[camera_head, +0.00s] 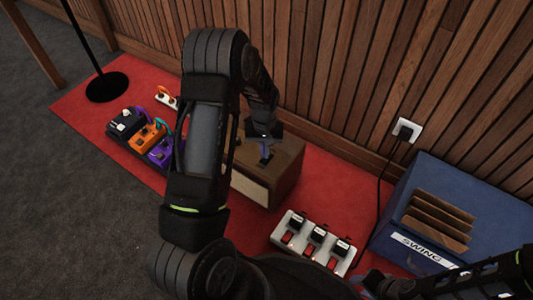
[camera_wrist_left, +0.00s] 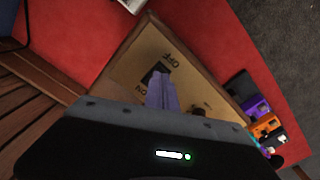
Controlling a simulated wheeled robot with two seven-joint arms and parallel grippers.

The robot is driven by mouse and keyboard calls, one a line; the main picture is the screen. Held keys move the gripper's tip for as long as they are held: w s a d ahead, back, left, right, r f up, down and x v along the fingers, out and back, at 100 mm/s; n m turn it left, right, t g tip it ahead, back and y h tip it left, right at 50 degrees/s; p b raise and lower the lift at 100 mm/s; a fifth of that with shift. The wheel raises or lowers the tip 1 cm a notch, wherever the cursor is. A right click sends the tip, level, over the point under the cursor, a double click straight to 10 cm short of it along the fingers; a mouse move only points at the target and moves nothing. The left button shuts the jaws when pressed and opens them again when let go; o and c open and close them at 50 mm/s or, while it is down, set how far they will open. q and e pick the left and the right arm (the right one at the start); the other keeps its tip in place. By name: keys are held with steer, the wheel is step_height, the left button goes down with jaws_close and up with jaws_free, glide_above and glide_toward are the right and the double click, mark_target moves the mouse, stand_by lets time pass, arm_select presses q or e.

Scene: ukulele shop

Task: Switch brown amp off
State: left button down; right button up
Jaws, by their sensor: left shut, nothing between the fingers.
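The brown amp (camera_head: 288,172) stands on the red mat against the wall, a pale panel on its front. In the left wrist view its tan top (camera_wrist_left: 122,75) fills the middle, with OFF and ON lettering beside a dark switch (camera_wrist_left: 155,71). My left gripper (camera_head: 265,153) is over the amp's top. Its shut, empty fingers (camera_wrist_left: 162,88) overlap the switch in the left wrist view and partly hide it. I cannot tell whether they touch or which way the switch is set. My right arm shows at the lower right of the head view; its finger state is unclear.
Several pedals (camera_head: 150,137) sit left of the amp, partly behind my left arm. A white power strip (camera_head: 314,242) with red switches lies right of the amp. A blue SWING box (camera_head: 470,205) and a wall outlet (camera_head: 408,130) with a cable are farther right.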

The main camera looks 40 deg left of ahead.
arm_select(q)
steer(key=shift+r+p, duration=1.95)
steer(key=shift+r, duration=0.8)
